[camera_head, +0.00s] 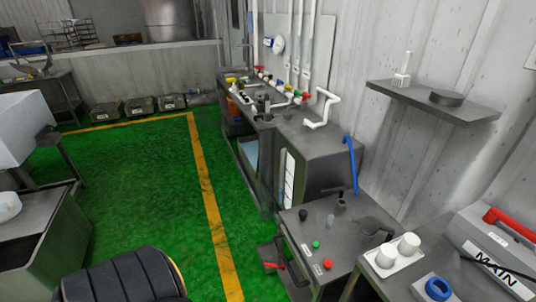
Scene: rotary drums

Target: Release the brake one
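No part labelled as brake one can be read. A small control cabinet (318,232) stands at the lower middle, with a green button (315,244), a red button (327,264) and dark knobs on top. A lever with a red grip (273,265) sticks out at its left side. A blue curved handle (351,165) stands at the right side of the dark cabinet behind it. A white crank-shaped handle (323,108) rises from that cabinet's top. Neither of my grippers is in view.
A grey box marked MAIN (492,262) with a red handle stands at the lower right, near white cylinders (400,249) and a blue ring (438,288). A wall shelf (425,100) juts out above. A dark ribbed object (122,277) fills the bottom left. Green floor (140,180) is open.

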